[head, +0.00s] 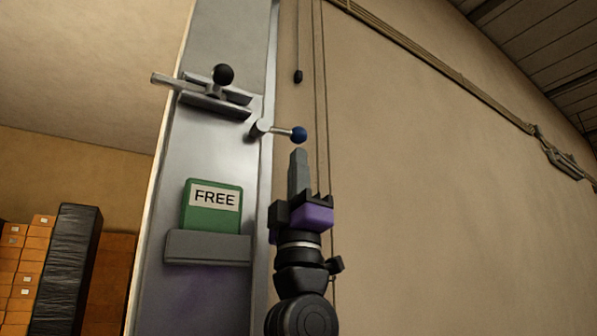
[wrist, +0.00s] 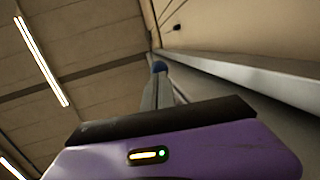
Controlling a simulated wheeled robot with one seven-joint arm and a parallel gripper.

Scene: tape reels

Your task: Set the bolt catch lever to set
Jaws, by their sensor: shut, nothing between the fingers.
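Above left is a bolt (head: 213,88) with a black ball handle (head: 223,74). A green card (head: 212,207) reading FREE stands in a grey holder (head: 208,247).
A cord with a dark end (head: 298,76) hangs right of the panel. A plain tan wall (head: 440,180) fills the right side, with a rail (head: 430,65) along its top. Orange boxes (head: 30,265) and a black wrapped stack (head: 70,260) stand at lower left.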

